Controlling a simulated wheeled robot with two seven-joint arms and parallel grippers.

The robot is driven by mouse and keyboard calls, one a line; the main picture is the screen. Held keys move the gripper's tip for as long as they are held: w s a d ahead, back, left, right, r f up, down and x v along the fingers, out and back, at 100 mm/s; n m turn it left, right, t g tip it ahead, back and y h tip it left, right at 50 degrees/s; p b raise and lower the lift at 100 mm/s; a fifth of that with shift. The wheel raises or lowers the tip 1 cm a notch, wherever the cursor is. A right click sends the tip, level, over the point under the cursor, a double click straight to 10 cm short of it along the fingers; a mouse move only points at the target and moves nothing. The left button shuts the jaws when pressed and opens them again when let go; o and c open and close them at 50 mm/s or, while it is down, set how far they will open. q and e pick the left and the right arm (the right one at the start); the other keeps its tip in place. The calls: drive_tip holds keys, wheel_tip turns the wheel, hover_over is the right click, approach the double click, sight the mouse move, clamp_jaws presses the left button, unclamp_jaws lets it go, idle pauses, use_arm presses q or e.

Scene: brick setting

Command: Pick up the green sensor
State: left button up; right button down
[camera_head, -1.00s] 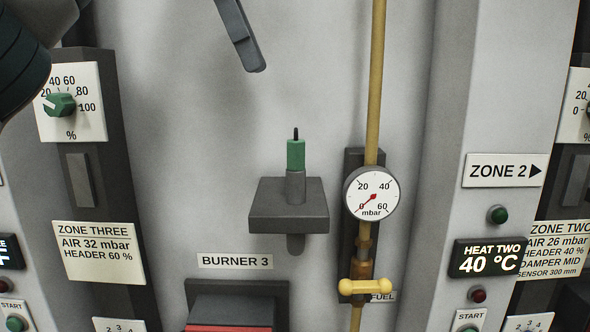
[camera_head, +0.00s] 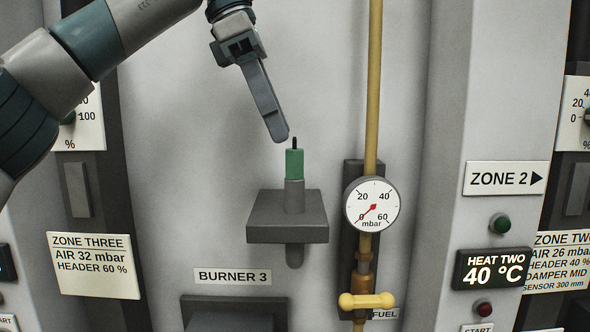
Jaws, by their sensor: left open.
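The green sensor (camera_head: 294,163) stands upright in a grey socket on a dark grey bracket (camera_head: 288,232) on the wall. It has a green body and a thin black tip. My left gripper (camera_head: 279,136) comes down from the upper left. My right gripper is not in view.
A yellow pipe (camera_head: 372,90) with a pressure gauge (camera_head: 372,205) and a yellow valve handle (camera_head: 367,301) runs just right of the bracket. A BURNER 3 label (camera_head: 233,277) and a dark box (camera_head: 235,313) lie below. The wall left of the bracket is clear.

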sight(290, 149)
use_arm(q)
drive_tip(key=shift+s+d+f+p, duration=0.25)
drive_tip(key=shift+d+f+p, duration=0.15)
drive_tip(key=shift+f, duration=0.2)
drive_tip(key=p+x, duration=0.1)
drive_tip(key=x, duration=0.1)
drive_tip(key=shift+s+d+f, duration=0.15)
drive_tip(key=shift+f, duration=0.05)
drive_tip(key=shift+d+f, duration=0.2)
drive_tip(key=shift+f, duration=0.35)
drive_tip(key=shift+c, duration=0.6)
clamp_jaws()
